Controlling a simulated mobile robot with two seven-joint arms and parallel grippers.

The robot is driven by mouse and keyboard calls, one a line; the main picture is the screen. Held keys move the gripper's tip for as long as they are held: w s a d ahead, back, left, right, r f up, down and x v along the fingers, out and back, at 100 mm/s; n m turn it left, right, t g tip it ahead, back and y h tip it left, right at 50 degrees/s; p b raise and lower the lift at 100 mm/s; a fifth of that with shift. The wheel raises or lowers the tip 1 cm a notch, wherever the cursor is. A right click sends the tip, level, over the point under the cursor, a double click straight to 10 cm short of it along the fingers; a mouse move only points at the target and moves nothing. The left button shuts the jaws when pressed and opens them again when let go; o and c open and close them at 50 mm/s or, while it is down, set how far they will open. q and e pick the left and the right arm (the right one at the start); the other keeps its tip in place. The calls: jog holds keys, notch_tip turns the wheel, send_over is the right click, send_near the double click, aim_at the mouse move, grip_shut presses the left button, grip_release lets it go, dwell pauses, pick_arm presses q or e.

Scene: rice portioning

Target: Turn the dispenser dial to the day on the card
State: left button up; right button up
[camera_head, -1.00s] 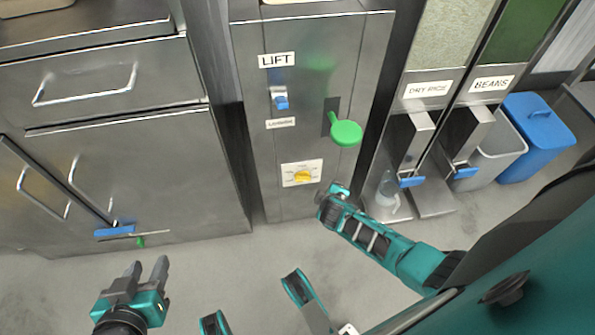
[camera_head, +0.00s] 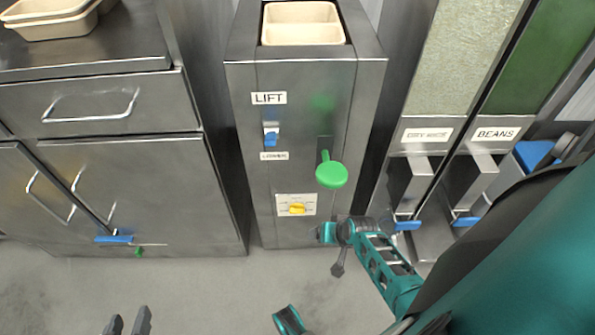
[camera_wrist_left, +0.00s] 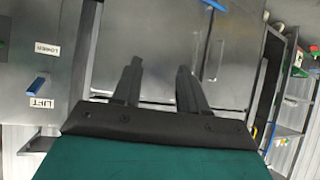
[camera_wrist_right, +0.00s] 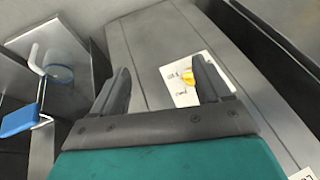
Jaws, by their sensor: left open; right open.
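The yellow dial (camera_head: 297,208) sits on a white card (camera_head: 283,201) low on the front of the steel lift unit. The print on the card is too small to read. In the right wrist view the dial (camera_wrist_right: 188,77) shows near the right finger, with the card (camera_wrist_right: 180,98) around and behind it. My right gripper (camera_wrist_right: 160,68) is open and empty; in the head view it is just right of and below the dial, apart from it as far as I can tell. My left gripper (camera_head: 128,318) is open and empty over the floor, facing the steel cabinet.
Above the dial are a green lever (camera_head: 331,174) and a blue switch (camera_head: 271,138) between the LIFT and LOWER labels. Cream trays (camera_head: 302,12) sit in the lift's top. The rice and beans dispensers (camera_head: 427,135) stand to the right. Floor is clear in front of the cabinet (camera_head: 140,180).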

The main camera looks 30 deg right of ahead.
jog(key=b, duration=0.4)
send_over(297, 211)
jog(key=s, duration=0.3)
jog(key=b+x, duration=0.2)
jog(key=x, duration=0.2)
jog(key=shift+s+d+b, duration=0.1)
jog(key=shift+d+b, duration=0.05)
jog(key=shift+b, duration=0.2)
jog(key=shift+w+f+b, duration=0.25)
jog(key=shift+f+b, duration=0.05)
jog(key=shift+f, duration=0.15)
pick_arm(q)
jog(key=shift+h, duration=0.4)
jog(key=f, duration=0.1)
jog(key=d+f, duration=0.1)
jog(key=w+d+f, duration=0.1)
jog(key=shift+f, duration=0.4)
pick_arm(e)
jog(key=shift+w, duration=0.1)
pick_arm(q)
jog(key=shift+w, duration=0.1)
pick_arm(e)
jog(key=c, duration=0.9)
pick_arm(q)
jog(key=shift+a, duration=0.15)
pick_arm(e)
jog(key=shift+c, duration=0.7)
